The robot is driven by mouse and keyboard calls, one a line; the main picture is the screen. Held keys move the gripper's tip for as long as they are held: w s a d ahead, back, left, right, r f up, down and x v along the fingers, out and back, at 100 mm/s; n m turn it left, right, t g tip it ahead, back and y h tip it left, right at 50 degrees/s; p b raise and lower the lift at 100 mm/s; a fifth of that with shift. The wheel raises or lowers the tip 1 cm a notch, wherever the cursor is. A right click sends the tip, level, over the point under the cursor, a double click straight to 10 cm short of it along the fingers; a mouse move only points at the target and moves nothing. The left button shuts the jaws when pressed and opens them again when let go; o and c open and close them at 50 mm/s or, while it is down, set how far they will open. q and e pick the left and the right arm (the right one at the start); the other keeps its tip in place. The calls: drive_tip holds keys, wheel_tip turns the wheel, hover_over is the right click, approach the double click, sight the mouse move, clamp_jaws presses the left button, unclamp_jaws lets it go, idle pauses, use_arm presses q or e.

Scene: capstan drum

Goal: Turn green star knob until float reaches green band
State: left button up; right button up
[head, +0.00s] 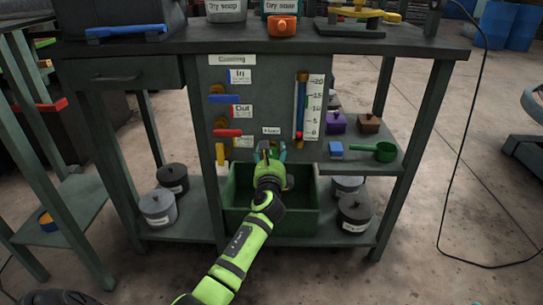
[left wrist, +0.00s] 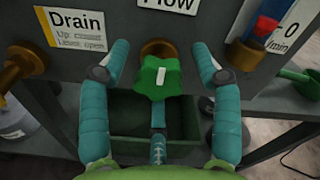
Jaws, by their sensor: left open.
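The green star knob (left wrist: 160,78) sits on a brass stem under the Flow label in the left wrist view, with a pale mark on its face. My left gripper (left wrist: 160,60) is open, its teal fingers on both sides of the knob with visible gaps. In the head view my left gripper (head: 270,152) is at the panel and mostly hides the knob. The flow gauge (head: 309,105) stands to its right, with a scale from 0 to 20. The red float (head: 299,135) is at the bottom, near 0. I cannot clearly make out the green band. My right gripper is out of view.
Blue (head: 223,99), red (head: 228,132) and yellow (head: 220,152) valve levers are left of the knob. A green bin (head: 270,222) stands below. Lidded pots (head: 158,207) and a green scoop (head: 376,151) sit on shelves.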

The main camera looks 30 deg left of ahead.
use_arm(q)
drive_tip(key=c, duration=1.2)
drive_tip(key=shift+o, duration=0.2)
